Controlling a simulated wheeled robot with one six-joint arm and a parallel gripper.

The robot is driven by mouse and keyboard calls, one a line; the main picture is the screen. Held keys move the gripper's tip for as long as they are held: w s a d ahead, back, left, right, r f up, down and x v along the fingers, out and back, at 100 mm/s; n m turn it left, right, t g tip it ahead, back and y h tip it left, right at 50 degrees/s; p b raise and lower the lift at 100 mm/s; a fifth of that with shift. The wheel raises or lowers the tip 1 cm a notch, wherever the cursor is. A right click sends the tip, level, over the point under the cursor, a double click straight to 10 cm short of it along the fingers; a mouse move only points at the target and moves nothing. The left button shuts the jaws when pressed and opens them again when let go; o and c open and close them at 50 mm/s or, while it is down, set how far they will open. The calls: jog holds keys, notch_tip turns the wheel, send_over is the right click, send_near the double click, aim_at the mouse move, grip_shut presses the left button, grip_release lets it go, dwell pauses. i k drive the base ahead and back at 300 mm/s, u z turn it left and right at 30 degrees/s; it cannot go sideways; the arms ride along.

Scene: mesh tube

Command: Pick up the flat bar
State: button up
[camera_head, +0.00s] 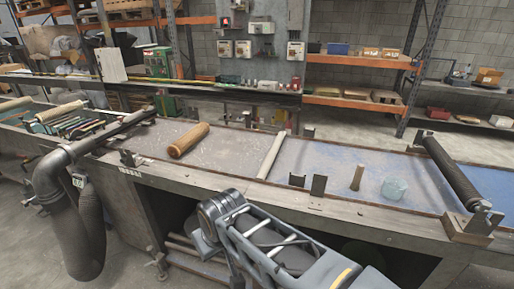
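I cannot tell for sure which thing is the flat bar. A long pale bar (272,154) lies across the bench between its grey and blue parts. A small dark upright plate (319,185) stands near the bench's front edge, with a lower dark piece (297,180) to its left. My arm is at the bottom centre, in front of the bench and apart from these things. My gripper is not seen; only arm links show.
The long bench (215,172) carries a brown wooden roller (189,140), a short wooden peg (357,178), a translucent bluish piece (395,189) and a dark roller (452,172) at right. A thick grey hose (78,215) hangs at the front left. Shelves stand behind.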

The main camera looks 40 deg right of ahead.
aim_at(262, 173)
jog(key=z, duration=0.6)
jog(key=i, duration=0.85)
jog(key=z, duration=0.9)
